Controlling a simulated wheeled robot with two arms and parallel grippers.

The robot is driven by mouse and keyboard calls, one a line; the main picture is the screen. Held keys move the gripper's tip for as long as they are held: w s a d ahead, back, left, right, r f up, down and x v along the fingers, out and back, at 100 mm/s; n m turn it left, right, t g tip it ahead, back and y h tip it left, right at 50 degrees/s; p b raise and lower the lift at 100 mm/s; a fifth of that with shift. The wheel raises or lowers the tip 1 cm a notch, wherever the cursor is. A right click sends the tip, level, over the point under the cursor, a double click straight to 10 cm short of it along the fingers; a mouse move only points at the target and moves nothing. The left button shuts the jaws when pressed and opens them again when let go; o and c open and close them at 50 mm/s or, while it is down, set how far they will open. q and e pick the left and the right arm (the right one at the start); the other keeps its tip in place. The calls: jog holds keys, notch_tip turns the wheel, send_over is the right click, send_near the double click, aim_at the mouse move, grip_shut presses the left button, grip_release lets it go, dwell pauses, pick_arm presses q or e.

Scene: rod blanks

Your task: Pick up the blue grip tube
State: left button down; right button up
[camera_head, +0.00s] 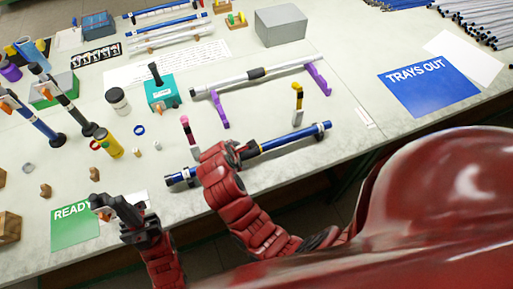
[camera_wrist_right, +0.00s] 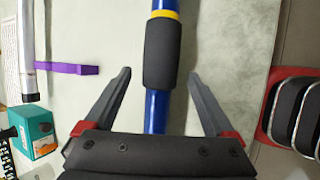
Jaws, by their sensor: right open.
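The blue grip tube (camera_head: 290,138) lies slantwise near the front edge of the table, with a black foam sleeve and dark end parts. My right gripper (camera_head: 240,152) is over its middle and hides part of it. In the right wrist view, the tube (camera_wrist_right: 155,110) runs between the two spread fingers of the right gripper (camera_wrist_right: 158,76), with a gap on both sides. Its black sleeve (camera_wrist_right: 161,55) and a yellow band show near the fingertips. My left gripper (camera_head: 112,208) is near the green READY mat (camera_head: 75,228), away from the tube; its jaw opening is unclear.
A silver rod (camera_head: 225,84) with a black sleeve rests on purple brackets (camera_head: 318,78) behind the tube. A teal box (camera_head: 161,92), a yellow cylinder (camera_head: 108,143) and small parts stand to the left. A blue TRAYS OUT mat (camera_head: 428,84) lies clear at right.

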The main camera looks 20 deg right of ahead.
jog(key=shift+f, duration=0.15)
grip_shut()
dwell(0.4)
jog(key=shift+w+r, duration=0.1)
jog(key=shift+r, duration=0.35)
notch_tip(320, 180, up, 5)
jog(key=shift+f+b, duration=0.15)
jog(key=shift+b, duration=0.25)
notch_tip(320, 180, up, 12)
jog(key=p, duration=0.5)
jog(key=shift+r, duration=0.25)
